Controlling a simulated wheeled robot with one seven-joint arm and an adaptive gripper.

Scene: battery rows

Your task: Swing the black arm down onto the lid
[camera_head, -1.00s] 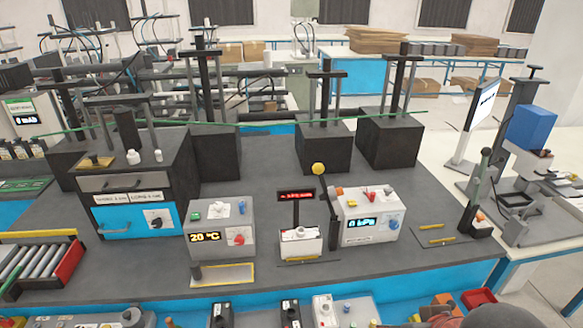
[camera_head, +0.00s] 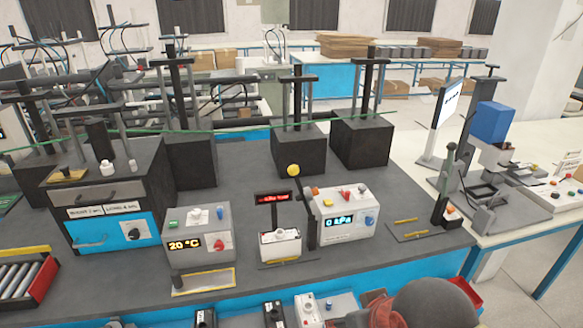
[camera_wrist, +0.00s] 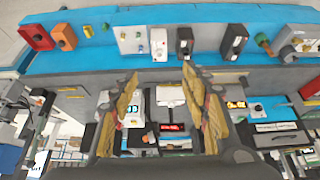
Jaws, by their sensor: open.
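A black arm (camera_head: 309,208) with a yellow ball on its top end stands upright, leaning slightly left, beside a small white box (camera_head: 281,244) under a red display (camera_head: 274,198). A pale raised piece that looks like its lid (camera_head: 280,234) is on top of the box; the arm is apart from it. The white box also shows in the wrist view (camera_wrist: 171,95), upside down, between the fingers. My gripper (camera_wrist: 170,105) is open and empty, its two yellowish fingers wide apart. It hangs in front of the bench; contact with the arm is not visible.
A pressure box (camera_head: 345,215) stands close right of the black arm, and a 20 °C box (camera_head: 196,237) stands left. Another dark upright lever (camera_head: 444,188) is farther right. Small devices (camera_head: 309,308) line the blue front ledge.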

